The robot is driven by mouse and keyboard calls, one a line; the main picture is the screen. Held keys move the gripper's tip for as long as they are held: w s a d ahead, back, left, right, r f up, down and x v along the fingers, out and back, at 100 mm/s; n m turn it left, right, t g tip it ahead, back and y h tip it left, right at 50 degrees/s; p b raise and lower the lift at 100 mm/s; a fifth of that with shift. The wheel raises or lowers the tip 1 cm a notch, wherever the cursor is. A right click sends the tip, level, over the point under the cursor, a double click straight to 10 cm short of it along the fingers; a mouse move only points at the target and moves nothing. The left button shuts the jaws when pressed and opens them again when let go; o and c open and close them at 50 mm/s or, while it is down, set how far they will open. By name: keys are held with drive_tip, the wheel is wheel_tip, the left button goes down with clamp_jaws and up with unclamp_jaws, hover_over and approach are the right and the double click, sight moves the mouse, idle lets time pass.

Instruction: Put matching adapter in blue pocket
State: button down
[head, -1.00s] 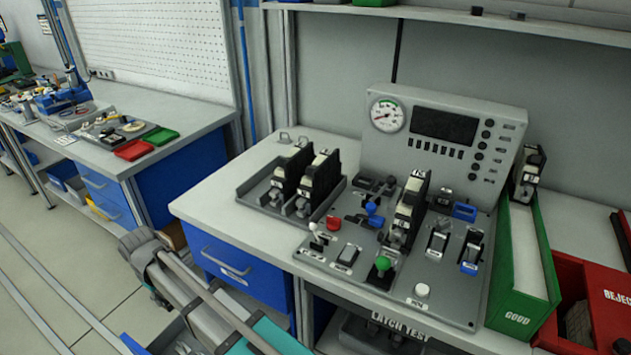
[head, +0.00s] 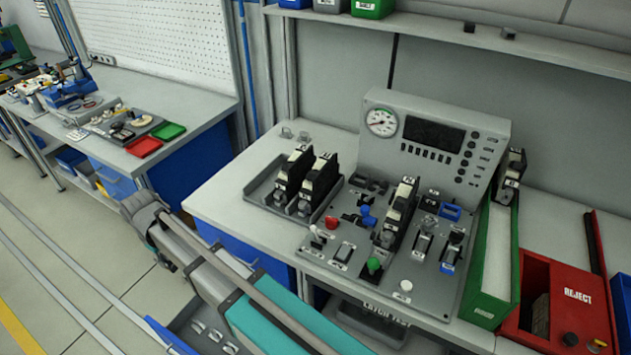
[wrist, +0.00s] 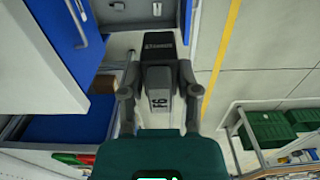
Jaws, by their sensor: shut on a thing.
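My gripper (wrist: 160,78) is shut on a dark grey block (wrist: 160,46) with small, unreadable lettering. A lighter marked face (wrist: 160,98) shows between the fingers; I cannot tell whether it belongs to the block. I cannot tell which adapter this is. In the head view my arm runs along the bench's left front, and the gripper's tips cannot be made out. A small blue square pocket (head: 450,211) sits on the grey test panel (head: 408,285), behind the small switch-like units. The panel also has a blue knob (head: 368,221) and a green knob (head: 374,266).
A tray with black units (head: 254,198) stands left of the panel. A green GOOD bin (head: 487,306) and a red REJECT bin (head: 578,295) stand right. In the wrist view, a blue drawer front (wrist: 66,22) is close on the left; open floor (wrist: 265,50) lies right.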

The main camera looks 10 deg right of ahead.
wheel_tip(320, 180, up, 12)
drive_tip(key=p, duration=1)
drive_tip(key=shift+f, duration=0.15)
drive_tip(key=shift+d, duration=0.1)
